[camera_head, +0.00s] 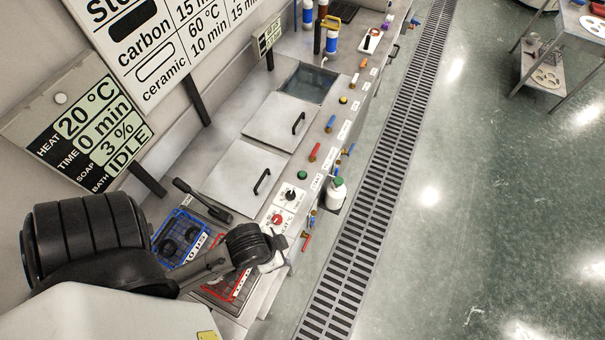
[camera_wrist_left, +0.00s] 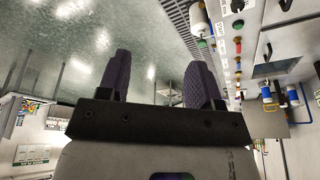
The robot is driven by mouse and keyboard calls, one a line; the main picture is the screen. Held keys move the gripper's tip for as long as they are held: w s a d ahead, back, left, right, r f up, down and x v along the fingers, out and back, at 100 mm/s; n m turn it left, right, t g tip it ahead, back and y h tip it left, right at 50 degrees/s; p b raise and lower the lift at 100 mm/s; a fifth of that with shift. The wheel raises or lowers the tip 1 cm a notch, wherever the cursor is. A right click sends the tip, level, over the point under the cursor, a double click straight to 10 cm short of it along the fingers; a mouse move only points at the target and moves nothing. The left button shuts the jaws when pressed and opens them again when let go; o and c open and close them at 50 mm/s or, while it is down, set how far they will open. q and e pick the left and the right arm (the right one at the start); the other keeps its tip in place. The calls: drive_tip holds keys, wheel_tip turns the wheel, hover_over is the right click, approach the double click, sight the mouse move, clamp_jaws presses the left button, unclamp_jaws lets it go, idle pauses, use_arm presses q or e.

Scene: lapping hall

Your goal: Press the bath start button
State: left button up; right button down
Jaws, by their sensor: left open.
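The green button (camera_head: 302,175) is on the front strip of the steel bench, beside a small white label that appears to read START. It also shows in the left wrist view (camera_wrist_left: 238,24), to the right of my fingers. The sign (camera_head: 92,130) on the left reads 20 °C, 0 min, 3 %, bath IDLE. My left gripper (camera_wrist_left: 157,72) is open and empty, its two dark fingers apart. In the head view my left wrist is over the near end of the bench, nearer than the button and apart from it; the fingertips are hidden there. My right gripper is not in view.
A black knob (camera_head: 289,195) and a red knob (camera_head: 277,219) are near the button. A white bottle (camera_head: 336,193) with a green cap hangs at the bench front. Two lids (camera_head: 246,172) have black handles. A blue basket (camera_head: 180,238) and a red one (camera_head: 228,286) are close to my arm.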

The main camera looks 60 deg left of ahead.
use_arm(q)
clamp_jaws()
idle(0.3)
idle(1.1)
